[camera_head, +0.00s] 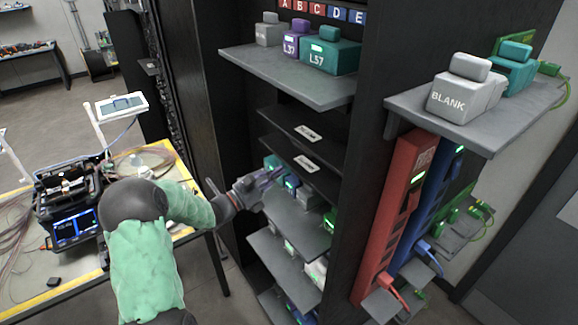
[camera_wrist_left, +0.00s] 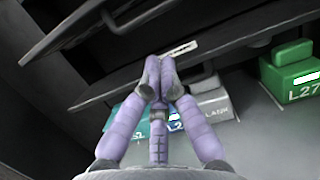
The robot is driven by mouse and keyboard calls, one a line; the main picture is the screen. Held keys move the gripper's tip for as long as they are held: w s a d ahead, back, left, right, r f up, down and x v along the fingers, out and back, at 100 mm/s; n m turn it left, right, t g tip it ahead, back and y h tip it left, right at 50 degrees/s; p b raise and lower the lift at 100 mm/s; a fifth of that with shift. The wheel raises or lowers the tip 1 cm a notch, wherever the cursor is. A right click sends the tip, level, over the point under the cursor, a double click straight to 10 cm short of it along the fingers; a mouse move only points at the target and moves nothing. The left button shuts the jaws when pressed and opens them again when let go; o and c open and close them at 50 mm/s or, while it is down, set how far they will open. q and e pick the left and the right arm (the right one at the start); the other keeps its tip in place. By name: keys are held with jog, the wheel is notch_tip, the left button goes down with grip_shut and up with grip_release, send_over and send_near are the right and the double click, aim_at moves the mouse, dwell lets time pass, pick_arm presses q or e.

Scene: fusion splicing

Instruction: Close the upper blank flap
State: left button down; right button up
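Two dark flaps with small white labels jut from the black rack in the head view, the upper flap (camera_head: 290,121) above the lower flap (camera_head: 322,176). I cannot read their labels. My left gripper (camera_head: 272,178) is at the rack front, below and left of the lower flap, over a grey shelf. In the left wrist view, the gripper's purple fingers (camera_wrist_left: 160,68) are together at the tips, with nothing visible between them. They are just below a dark flap edge with a white label (camera_wrist_left: 178,50); contact is unclear. My right gripper is out of view.
A grey shelf (camera_head: 288,88) with grey, purple and teal modules is above the flaps. A BLANK module (camera_head: 462,95) sits at right. A splicer table (camera_head: 185,165) is at left.

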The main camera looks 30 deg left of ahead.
aim_at(300, 168)
pick_arm(q)
jog(key=x, duration=0.8)
jog(key=shift+w+d+p, duration=0.2)
jog(key=shift+w+p, duration=0.1)
jog(key=shift+w, duration=0.05)
jog(key=shift+r+p, duration=0.25)
jog(key=shift+p, duration=0.25)
jog(key=shift+s+a+g, duration=0.1)
jog(key=shift+s+g, duration=0.15)
jog(key=shift+g, duration=0.05)
jog(key=shift+r+p, duration=0.1)
jog(key=shift+p, duration=0.2)
